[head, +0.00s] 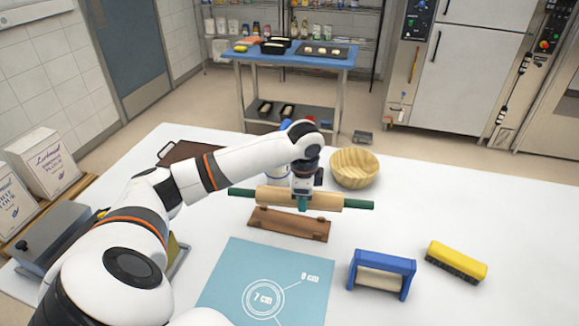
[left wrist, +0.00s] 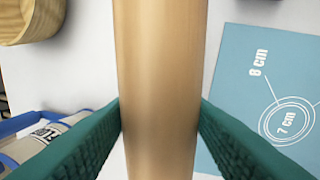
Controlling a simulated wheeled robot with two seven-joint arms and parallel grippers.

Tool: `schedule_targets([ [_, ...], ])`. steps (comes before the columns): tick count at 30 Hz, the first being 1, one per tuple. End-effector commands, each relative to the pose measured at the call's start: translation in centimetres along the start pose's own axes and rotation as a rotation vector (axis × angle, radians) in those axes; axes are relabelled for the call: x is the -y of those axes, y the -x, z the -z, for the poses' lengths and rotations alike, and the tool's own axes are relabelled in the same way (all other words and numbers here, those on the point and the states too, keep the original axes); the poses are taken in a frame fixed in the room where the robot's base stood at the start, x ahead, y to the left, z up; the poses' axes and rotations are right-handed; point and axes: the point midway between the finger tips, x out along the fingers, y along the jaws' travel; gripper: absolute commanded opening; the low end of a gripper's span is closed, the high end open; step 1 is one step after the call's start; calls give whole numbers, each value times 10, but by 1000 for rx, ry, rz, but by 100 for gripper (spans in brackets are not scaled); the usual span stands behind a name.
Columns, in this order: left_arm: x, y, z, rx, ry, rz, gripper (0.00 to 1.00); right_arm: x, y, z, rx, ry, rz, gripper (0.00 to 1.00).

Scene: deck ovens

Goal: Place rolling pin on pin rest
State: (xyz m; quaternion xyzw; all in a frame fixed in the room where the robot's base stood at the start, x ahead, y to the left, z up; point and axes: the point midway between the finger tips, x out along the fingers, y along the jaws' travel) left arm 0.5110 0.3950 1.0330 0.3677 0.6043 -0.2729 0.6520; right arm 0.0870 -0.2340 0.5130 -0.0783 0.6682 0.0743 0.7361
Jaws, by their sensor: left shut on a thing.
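The rolling pin (head: 328,201) has a pale wooden barrel and green handles. My left gripper (head: 303,203) is shut on the middle of its barrel and holds it level. In the left wrist view the barrel (left wrist: 160,60) runs up the picture, with the teal fingers of my left gripper (left wrist: 160,125) on both sides of it. The pin rest (head: 289,224) is a brown wooden board with small raised blocks, on the white table. The pin appears just above and behind it in the head view; the exact gap is unclear. My right gripper is not in view.
A blue mat (head: 232,292) with printed circles lies in front of the rest. A wooden basket (head: 355,168) stands behind, right of the pin. A blue-framed roller (head: 382,270) and a yellow tool (head: 456,260) lie to the right. The table's right side (head: 500,225) is clear.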

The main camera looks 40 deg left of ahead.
Motion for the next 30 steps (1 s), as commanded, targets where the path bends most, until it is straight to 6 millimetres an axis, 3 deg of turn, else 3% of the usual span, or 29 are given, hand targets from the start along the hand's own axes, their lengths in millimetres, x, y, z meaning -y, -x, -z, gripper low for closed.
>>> schedule_targets([
  [3, -15, -3, 18, 11, -66, 0, 9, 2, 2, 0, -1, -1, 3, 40],
  [8, -22, -9, 29, 18, -114, 1, 9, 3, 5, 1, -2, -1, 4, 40],
  [16, -16, -54, 30, 19, -124, 2, 9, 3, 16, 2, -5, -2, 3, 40],
  [30, -9, -102, 29, 19, -123, 0, 9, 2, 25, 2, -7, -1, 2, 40],
])
